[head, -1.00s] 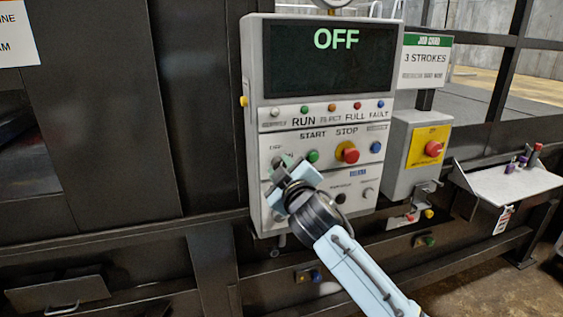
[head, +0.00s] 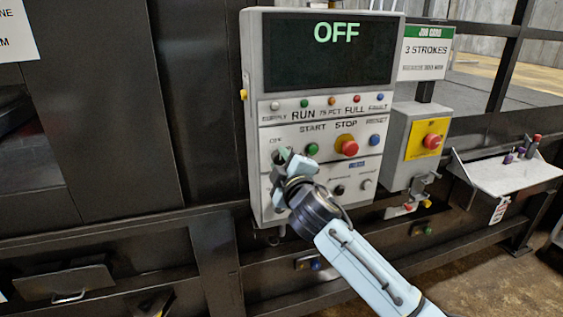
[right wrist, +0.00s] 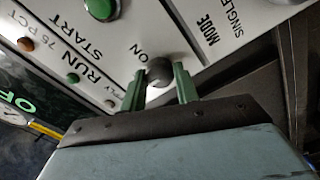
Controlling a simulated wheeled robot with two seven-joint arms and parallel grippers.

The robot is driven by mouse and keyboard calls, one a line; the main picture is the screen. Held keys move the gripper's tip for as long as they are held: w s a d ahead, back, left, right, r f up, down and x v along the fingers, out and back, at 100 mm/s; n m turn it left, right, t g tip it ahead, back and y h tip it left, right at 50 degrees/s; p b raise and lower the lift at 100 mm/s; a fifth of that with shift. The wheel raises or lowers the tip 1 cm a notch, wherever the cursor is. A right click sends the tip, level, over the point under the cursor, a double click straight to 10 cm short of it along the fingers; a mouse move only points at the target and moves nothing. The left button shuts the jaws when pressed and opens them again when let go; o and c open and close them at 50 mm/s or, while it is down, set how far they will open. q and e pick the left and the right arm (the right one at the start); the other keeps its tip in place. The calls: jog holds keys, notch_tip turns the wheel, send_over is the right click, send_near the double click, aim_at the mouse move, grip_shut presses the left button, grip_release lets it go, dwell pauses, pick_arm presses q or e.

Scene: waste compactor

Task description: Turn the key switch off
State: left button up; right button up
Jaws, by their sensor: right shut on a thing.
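The key switch (right wrist: 160,72) shows in the right wrist view as a dark round knob beside the ON mark on the pale panel. My right gripper (right wrist: 160,88) has its two green fingers on either side of this knob and is shut on it. In the head view my right gripper (head: 283,157) is against the left side of the control panel (head: 249,60), left of the green START button (head: 312,150), and hides the key switch. The display (head: 327,60) above reads OFF. My left gripper is not in view.
The red STOP button (head: 350,148) and blue RESET button (head: 375,140) are right of START. A small shelf (head: 500,178) holds several small items at far right.

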jog(key=o, duration=1)
jog(key=shift+c, duration=0.2)
jog(key=b+v, duration=0.2)
jog(key=v, duration=1.1)
jog(key=shift+s, duration=0.2)
jog(key=shift+f, duration=0.1)
